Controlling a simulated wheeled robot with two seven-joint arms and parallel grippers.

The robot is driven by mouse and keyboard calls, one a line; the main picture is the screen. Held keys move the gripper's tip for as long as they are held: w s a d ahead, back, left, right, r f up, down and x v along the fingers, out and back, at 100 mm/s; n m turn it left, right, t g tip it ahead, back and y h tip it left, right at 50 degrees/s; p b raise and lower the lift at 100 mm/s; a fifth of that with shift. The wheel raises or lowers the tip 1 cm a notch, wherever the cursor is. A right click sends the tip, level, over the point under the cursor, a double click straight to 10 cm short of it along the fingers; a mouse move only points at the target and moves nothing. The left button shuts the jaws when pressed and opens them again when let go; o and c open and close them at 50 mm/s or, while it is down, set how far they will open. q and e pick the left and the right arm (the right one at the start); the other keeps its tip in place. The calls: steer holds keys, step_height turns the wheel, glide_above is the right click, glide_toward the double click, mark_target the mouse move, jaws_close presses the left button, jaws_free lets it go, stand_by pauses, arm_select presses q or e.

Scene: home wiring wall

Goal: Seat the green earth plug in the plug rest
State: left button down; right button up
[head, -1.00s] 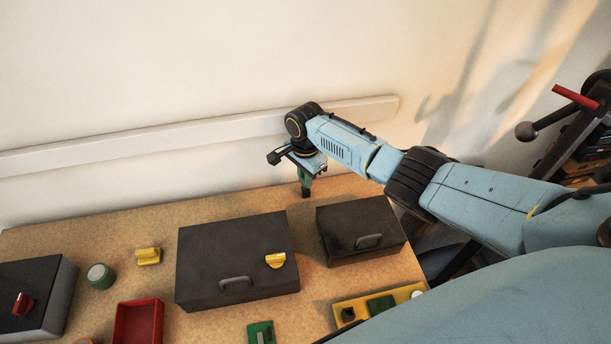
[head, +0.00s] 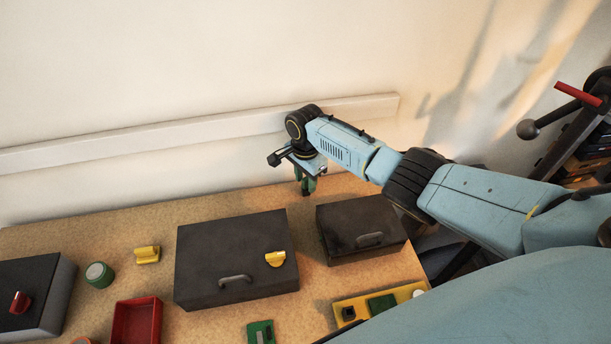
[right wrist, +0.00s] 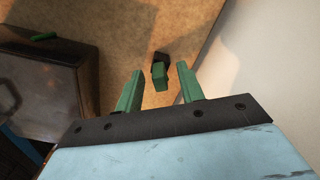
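A small green plug (right wrist: 158,77) shows in the right wrist view, with a dark block (right wrist: 161,57) at its far end, close to the board. I cannot tell whether this block is the plug rest or part of the plug, nor how deeply the plug sits. My right gripper (right wrist: 155,70) is open, its green fingers apart on either side of the plug with gaps visible. In the head view the right gripper (head: 305,186) hangs at the board's back edge, behind the right dark box; the plug there is mostly hidden by the fingers. My left gripper is out of view.
Two dark boxes with handles, a large one (head: 218,262) and a smaller one (head: 352,229), stand in front of the gripper. A yellow holder (head: 407,292), a red tray (head: 136,322) and a green round piece (head: 99,275) lie nearer. The wall (head: 240,60) is close behind.

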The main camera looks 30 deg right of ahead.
mark_target(306, 178)
step_height(306, 178, up, 13)
steer(key=p, duration=0.1)
steer(key=shift+r+p, duration=0.15)
steer(key=shift+p, duration=0.25)
stand_by(0.3)
